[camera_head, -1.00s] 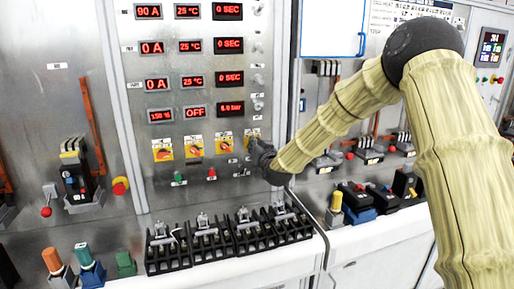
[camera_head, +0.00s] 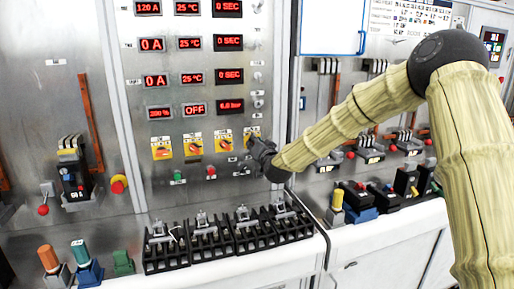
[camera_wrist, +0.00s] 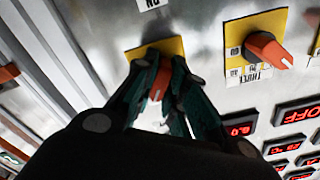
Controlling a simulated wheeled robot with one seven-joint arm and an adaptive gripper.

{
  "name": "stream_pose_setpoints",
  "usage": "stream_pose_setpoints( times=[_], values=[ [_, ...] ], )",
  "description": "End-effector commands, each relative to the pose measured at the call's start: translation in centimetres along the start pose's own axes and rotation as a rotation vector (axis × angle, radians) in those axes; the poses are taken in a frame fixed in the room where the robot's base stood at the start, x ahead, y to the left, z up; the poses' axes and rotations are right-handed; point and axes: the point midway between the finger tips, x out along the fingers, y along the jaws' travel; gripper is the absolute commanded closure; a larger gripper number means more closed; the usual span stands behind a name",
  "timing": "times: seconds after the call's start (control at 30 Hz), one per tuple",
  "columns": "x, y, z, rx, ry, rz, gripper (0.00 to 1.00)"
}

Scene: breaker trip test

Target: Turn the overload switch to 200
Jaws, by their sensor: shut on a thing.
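The overload switch is an orange rotary knob (camera_wrist: 160,82) on a yellow plate (camera_wrist: 144,51). In the wrist view my gripper (camera_wrist: 163,70) is shut on the knob, with one finger on each side. In the head view my gripper (camera_head: 254,143) is at the rightmost yellow plate (camera_head: 250,132) of the row and hides most of this switch. The red display (camera_head: 160,113) at the lower left of the display block reads about 200 %. The top left display (camera_head: 148,8) reads 120 A. The plate's own scale marks cannot be read.
A neighbouring orange knob (camera_wrist: 268,50) stands close by on its own yellow plate. Several breaker blocks (camera_head: 205,240) sit on the ledge below. Green (camera_head: 178,177) and red (camera_head: 211,172) buttons are under the switches. Small grey knobs (camera_head: 258,103) stick out above my gripper.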

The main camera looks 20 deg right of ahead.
Motion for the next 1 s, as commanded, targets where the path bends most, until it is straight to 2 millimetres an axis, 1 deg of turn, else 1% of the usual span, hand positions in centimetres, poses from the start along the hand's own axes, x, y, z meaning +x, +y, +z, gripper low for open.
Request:
stream_pose_setpoints(
  times=[0.1,0.47,0.7,0.73,0.83,0.87,1.0],
  values=[
    [0.0,0.03,-0.02,0.028,0.0,0.0,1.0],
    [0.0,0.11,0.0,0.046,0.001,0.001,1.0],
    [0.0,0.18,0.07,0.158,0.003,0.001,1.0],
    [0.01,0.01,-0.1,0.153,0.002,0.0,0.81],
    [0.01,0.01,-0.1,0.15,0.002,0.001,0.63],
    [0.0,0.01,-0.1,0.15,0.001,0.001,0.62],
    [0.0,0.01,-0.07,0.149,0.001,0.001,0.62]
  ],
)
